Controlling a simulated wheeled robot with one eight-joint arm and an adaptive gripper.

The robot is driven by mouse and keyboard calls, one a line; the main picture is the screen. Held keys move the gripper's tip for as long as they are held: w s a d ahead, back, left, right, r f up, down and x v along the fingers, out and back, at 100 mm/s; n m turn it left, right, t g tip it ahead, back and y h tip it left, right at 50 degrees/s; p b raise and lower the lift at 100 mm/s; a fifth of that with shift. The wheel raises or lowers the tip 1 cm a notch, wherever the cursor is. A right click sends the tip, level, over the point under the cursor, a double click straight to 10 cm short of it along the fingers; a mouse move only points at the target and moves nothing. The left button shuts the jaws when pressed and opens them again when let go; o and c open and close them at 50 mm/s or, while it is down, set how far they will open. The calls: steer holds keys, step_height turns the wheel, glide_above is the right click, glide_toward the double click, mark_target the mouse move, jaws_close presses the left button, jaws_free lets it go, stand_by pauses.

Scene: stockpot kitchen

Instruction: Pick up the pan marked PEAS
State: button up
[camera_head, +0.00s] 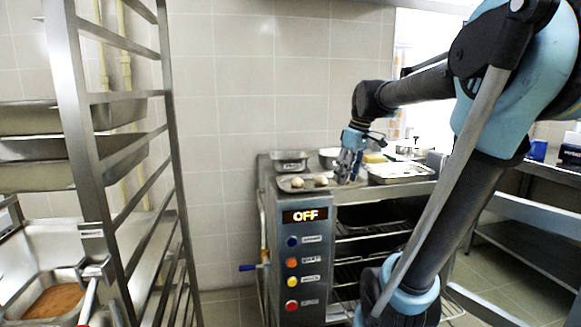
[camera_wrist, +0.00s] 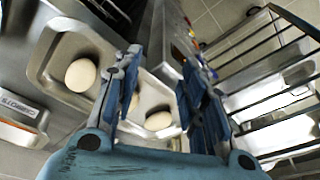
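No pan with a readable PEAS mark shows in either view. A pan (camera_head: 52,301) with brown contents sits at the lower left of the head view, with a small label (camera_head: 92,233) near it that is too small to read. My gripper (camera_head: 351,163) is above the top of the oven unit, far to the right of that pan. In the wrist view its two fingers (camera_wrist: 162,65) are apart with nothing held between them. Beneath it is a metal tray (camera_wrist: 45,65) with pale, egg-like round items (camera_wrist: 81,75).
The oven unit (camera_head: 292,250) shows an OFF display and several coloured buttons. A tall metal rack (camera_head: 70,60) with trays stands between it and the brown-filled pan. A shallow metal pan (camera_head: 398,172) and other containers crowd the unit's top. A metal counter (camera_head: 540,213) is at right.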

steer(key=w+a+r+n+y, duration=0.1)
steer(key=w+a+r+n, duration=0.25)
steer(key=w, duration=0.35)
steer(key=w+a+r+n, duration=0.2)
steer(key=w+r, duration=0.3)
steer(key=w, duration=0.2)
steer(key=n+g+y, duration=0.1)
steer(key=n, duration=0.5)
glide_toward(294, 161)
steer(key=x, duration=1)
steer(key=shift+s+d, duration=0.1)
steer(key=shift+s, duration=0.1)
jaws_close()
